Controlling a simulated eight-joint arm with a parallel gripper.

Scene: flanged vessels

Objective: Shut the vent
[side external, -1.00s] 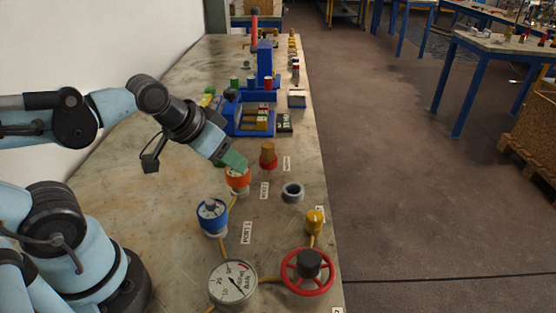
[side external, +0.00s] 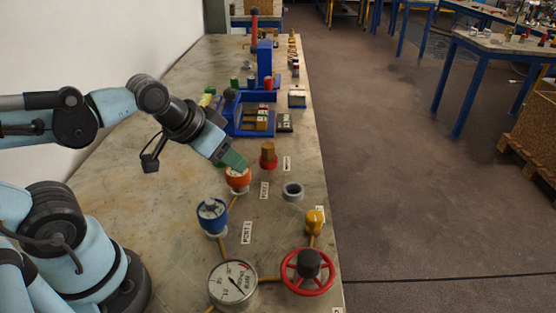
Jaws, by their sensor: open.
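My gripper (side external: 236,161), with greenish fingers, points down and right at the top of an orange flanged vessel (side external: 238,179). It is open; its fingertips overlap the top of the orange part, and I cannot tell whether they touch it. Behind it stands a red base with a brass-coloured top (side external: 268,155). In front is a blue vessel (side external: 212,214) with a pale top. A yellow fitting (side external: 314,221) and a red handwheel with a black hub (side external: 308,272) are at the right.
A round dial gauge (side external: 233,285) stands at the front, with yellow pipe beside it. A grey ring (side external: 293,191) lies near the right edge of the bench (side external: 150,200). Blue fixtures (side external: 265,75) and small coloured parts fill the back. The left middle of the bench is clear.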

